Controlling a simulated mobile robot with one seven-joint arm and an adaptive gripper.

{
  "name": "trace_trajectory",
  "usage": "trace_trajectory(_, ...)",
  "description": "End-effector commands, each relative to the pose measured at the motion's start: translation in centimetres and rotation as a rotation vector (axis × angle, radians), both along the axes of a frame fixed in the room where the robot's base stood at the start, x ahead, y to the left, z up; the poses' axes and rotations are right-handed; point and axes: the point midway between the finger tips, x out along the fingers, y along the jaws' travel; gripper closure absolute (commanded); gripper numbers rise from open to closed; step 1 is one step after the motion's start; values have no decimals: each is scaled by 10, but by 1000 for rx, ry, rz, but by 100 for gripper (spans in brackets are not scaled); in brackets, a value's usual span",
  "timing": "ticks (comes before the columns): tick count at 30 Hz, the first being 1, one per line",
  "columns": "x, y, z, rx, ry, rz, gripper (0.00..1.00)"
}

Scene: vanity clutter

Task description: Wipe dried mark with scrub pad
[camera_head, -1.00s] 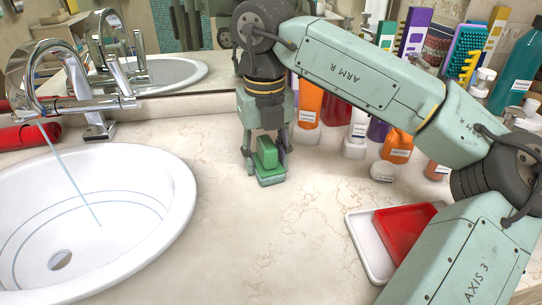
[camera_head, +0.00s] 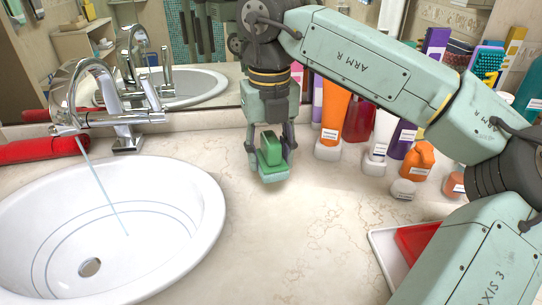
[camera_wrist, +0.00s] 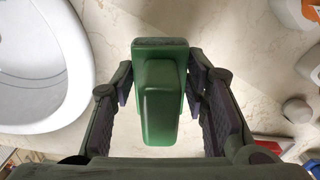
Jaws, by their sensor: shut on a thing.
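My gripper (camera_head: 270,148) is shut on the green scrub pad (camera_head: 273,174), holding it by its raised block between the two fingers. The pad is at the back of the marble counter, right of the sink and left of the orange bottle. It is low over the counter; I cannot tell whether it touches. In the wrist view the pad (camera_wrist: 160,105) sits between the fingers, with its darker edge at the far end. No dried mark can be told apart from the brown marble veining; the counter under the pad is hidden.
The white sink (camera_head: 205,225) with a chrome faucet (camera_head: 120,118) and running water is at left. A red rolled towel (camera_head: 40,150) lies behind it. Bottles, including an orange one (camera_head: 333,110), crowd the back right. A white tray (camera_head: 383,255) holds a red dish. The middle counter is clear.

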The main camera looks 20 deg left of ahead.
Motion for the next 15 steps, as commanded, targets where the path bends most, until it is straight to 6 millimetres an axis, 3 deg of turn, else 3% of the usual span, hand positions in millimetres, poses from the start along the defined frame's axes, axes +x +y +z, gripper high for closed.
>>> trace_trajectory(7,-2,2,25,0,0,6,85)
trace_trajectory(15,-3,2,28,1,1,7,85)
